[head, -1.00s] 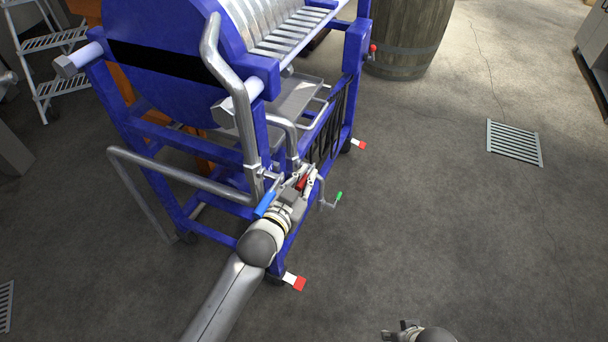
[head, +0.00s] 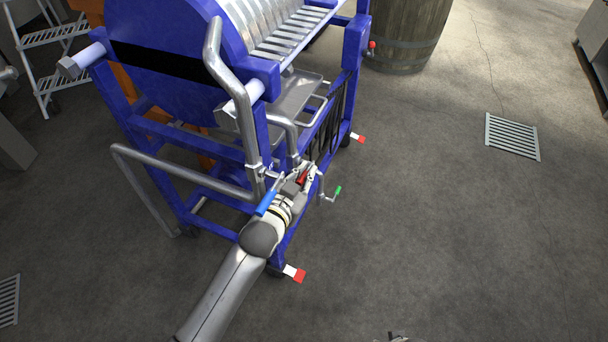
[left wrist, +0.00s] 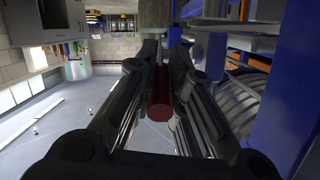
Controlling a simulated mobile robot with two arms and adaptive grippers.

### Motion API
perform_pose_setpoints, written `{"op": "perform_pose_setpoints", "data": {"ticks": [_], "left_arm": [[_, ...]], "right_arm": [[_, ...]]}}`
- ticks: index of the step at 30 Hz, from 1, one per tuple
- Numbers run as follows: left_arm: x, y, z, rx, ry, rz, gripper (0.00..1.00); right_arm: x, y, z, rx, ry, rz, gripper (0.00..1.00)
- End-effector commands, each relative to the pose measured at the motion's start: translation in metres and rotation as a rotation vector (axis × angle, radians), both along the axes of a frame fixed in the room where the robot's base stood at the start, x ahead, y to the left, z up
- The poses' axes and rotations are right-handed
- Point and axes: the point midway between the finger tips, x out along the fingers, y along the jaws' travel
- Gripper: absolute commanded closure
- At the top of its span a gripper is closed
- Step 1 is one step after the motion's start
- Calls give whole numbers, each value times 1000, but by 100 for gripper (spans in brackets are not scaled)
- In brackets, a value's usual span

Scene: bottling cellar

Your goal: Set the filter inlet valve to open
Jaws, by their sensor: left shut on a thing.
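The blue filter frame (head: 290,215) carries pipes with small valves at its near lower corner. A red valve handle (head: 302,178) sits there. My left gripper (head: 303,175) is at this handle. In the left wrist view, the red handle (left wrist: 160,98) lies between the fingers of my left gripper (left wrist: 167,65), which are shut on it. A blue handle (head: 266,204) is just left of the gripper. A crank with a green grip (head: 338,190) is to its right. Which handle is the inlet valve is not marked. Only a tip of my right gripper (head: 397,338) shows at the bottom edge.
Steel pipes (head: 240,115) rise close beside the left gripper. A red-and-white foot (head: 294,273) sticks out from the frame's near corner. A wooden barrel (head: 405,35) stands behind. The floor to the right is clear, with a drain grate (head: 512,137).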

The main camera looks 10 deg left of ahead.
Motion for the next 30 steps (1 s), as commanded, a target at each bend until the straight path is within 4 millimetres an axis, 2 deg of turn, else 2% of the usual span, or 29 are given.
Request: {"op": "perform_pose_setpoints", "data": {"ticks": [1,6,17,23,30], "left_arm": [[-1,0,-3,3,8,1,85],[-1,0,-3,2,6,0,64],[-3,1,-1,1,2,0,64],[-23,8,4,1,2,0,64],[-69,22,16,2,5,0,64]], "right_arm": [[0,0,0,0,0,0,60],[0,0,0,0,0,0,60],[0,1,0,1,1,0,60],[0,0,0,1,0,0,60],[0,0,0,1,0,0,60]]}}
